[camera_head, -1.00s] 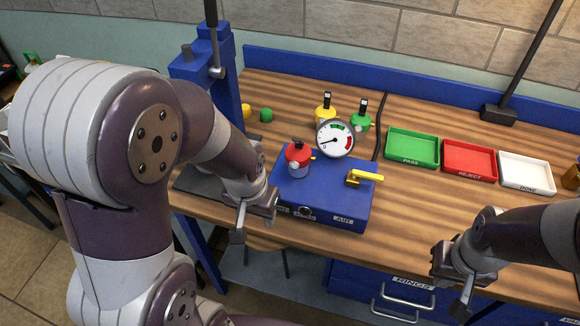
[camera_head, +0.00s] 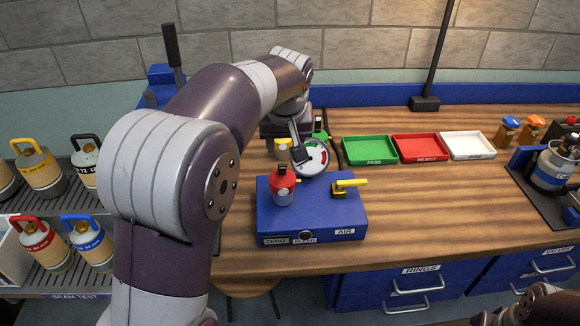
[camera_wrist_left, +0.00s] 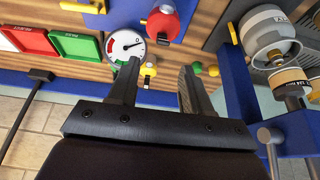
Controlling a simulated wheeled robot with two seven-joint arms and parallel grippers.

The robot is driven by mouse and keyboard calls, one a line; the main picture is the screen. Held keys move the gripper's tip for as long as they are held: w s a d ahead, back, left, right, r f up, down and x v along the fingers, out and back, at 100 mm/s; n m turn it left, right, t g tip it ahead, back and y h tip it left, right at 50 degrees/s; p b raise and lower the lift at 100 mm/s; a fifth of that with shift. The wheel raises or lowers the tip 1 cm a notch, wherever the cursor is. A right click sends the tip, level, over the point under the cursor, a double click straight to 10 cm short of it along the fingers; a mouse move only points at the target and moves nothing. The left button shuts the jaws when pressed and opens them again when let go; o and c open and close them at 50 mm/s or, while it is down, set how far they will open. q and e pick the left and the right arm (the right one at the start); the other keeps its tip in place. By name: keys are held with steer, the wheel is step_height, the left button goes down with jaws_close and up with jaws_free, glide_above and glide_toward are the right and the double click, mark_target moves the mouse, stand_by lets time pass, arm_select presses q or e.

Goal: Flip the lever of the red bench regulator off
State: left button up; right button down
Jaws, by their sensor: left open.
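The red bench regulator (camera_head: 283,182) stands upright on the blue box (camera_head: 310,222), with the round white gauge (camera_head: 314,160) just behind it. A small dark part shows on its top, but I cannot tell which way its lever lies. The regulator also shows at the top of the left wrist view (camera_wrist_left: 163,20). My left gripper (camera_head: 299,152) is behind the red regulator, near the gauge. My right gripper is out of view.
A yellow lever (camera_head: 349,183) sits on the box's right side. Green (camera_head: 370,150), red (camera_head: 420,148) and white (camera_head: 468,146) trays stand to the right. A lamp pole (camera_head: 437,50) rises behind them. The bench between the box and trays is clear.

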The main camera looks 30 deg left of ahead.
mark_target(282, 165)
arm_select(q)
steer(key=p+x, duration=0.2)
steer(key=x, duration=0.8)
steer(key=shift+a+f, duration=0.2)
steer(key=shift+f, duration=0.1)
steer(key=shift+s, duration=0.1)
steer(key=shift+a, duration=0.1)
steer(key=c, duration=0.4)
jaws_close()
